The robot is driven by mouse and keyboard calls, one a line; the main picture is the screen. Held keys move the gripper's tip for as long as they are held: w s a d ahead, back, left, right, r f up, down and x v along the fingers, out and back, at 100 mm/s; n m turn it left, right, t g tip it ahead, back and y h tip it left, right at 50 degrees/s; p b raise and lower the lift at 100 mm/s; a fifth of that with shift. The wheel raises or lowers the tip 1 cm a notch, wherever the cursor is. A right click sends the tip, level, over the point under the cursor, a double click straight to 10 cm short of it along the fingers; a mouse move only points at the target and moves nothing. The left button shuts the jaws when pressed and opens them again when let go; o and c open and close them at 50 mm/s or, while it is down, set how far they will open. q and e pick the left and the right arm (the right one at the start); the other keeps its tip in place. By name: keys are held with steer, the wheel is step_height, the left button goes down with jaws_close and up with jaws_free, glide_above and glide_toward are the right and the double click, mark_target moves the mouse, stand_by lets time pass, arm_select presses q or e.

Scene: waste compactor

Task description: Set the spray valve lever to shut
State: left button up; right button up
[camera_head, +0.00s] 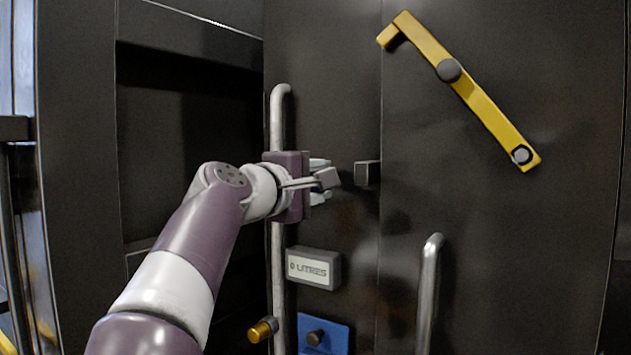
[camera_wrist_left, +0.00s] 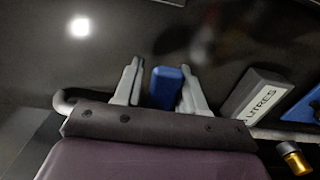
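A blue block (camera_wrist_left: 168,87), which looks like the handle of the spray valve lever, shows between the fingers of my left gripper (camera_wrist_left: 158,88) in the left wrist view. The grey fingers stand on either side of it, with a narrow gap on the left; I cannot tell whether the right finger touches it. In the head view my left gripper (camera_head: 328,180) is in front of the dark panel, beside the silver pipe, and hides the blue block. The rest of the lever and its pivot are hidden. My right gripper is in neither view.
Below my gripper are a box marked LITRES (camera_head: 314,268), a blue plate with a dark knob (camera_head: 323,337) and a brass knob (camera_head: 262,330). A silver vertical pipe (camera_head: 279,110) runs behind my wrist. A yellow bar (camera_head: 490,113) and a silver handle (camera_head: 428,290) are at right.

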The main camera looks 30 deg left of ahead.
arm_select(q)
steer(key=shift+o, duration=0.5)
steer(key=shift+w+d, duration=0.1)
steer(key=shift+d, duration=0.05)
steer(key=shift+f, duration=0.1)
steer(key=s+a+p, duration=0.1)
steer(key=s, duration=1.1)
steer(key=shift+s+p, duration=0.3)
steer(key=shift+s, duration=0.05)
